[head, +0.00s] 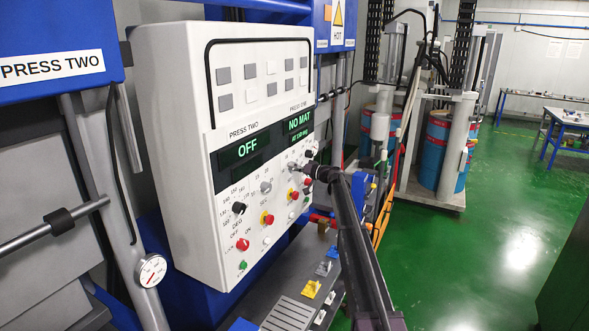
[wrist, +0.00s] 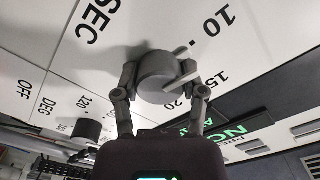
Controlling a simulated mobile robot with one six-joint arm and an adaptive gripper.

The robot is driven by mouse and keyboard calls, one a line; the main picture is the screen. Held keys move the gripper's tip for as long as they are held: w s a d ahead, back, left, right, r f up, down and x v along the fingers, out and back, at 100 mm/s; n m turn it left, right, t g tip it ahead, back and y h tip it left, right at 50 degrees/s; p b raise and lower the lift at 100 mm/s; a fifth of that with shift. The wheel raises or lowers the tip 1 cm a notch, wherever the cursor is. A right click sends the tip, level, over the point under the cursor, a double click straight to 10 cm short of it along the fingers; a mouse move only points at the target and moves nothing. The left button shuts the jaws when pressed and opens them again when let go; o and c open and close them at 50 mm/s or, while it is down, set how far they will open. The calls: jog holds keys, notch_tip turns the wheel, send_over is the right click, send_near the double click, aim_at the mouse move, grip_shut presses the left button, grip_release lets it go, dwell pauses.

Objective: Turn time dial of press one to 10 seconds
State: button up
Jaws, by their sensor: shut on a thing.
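The time dial of press one is a grey round knob (wrist: 158,72) in the wrist view, on the white control panel between the SEC label and the numbers 10, 15 and 20. Its pale pointer bar (wrist: 182,83) slants toward the right, seemingly near 15. My gripper (wrist: 160,78) is shut on the dial, one finger on each side. In the head view my gripper (head: 306,172) reaches the right part of the control panel (head: 175,90), below the press one display (head: 299,125), which reads NO MAT. There the arm and gripper partly hide the dial.
A black DEG dial (wrist: 88,128) sits close by in the wrist view. In the head view, press two's grey SEC dial (head: 265,187), black DEG dial (head: 239,208) and red knob (head: 243,244) are to the left. Green floor (head: 480,230) lies open to the right.

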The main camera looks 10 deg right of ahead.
jog(key=shift+n, duration=0.6)
jog(key=o, duration=1.1)
jog(key=shift+a, duration=0.1)
jog(key=shift+o, duration=0.2)
jog(key=v, duration=1.2)
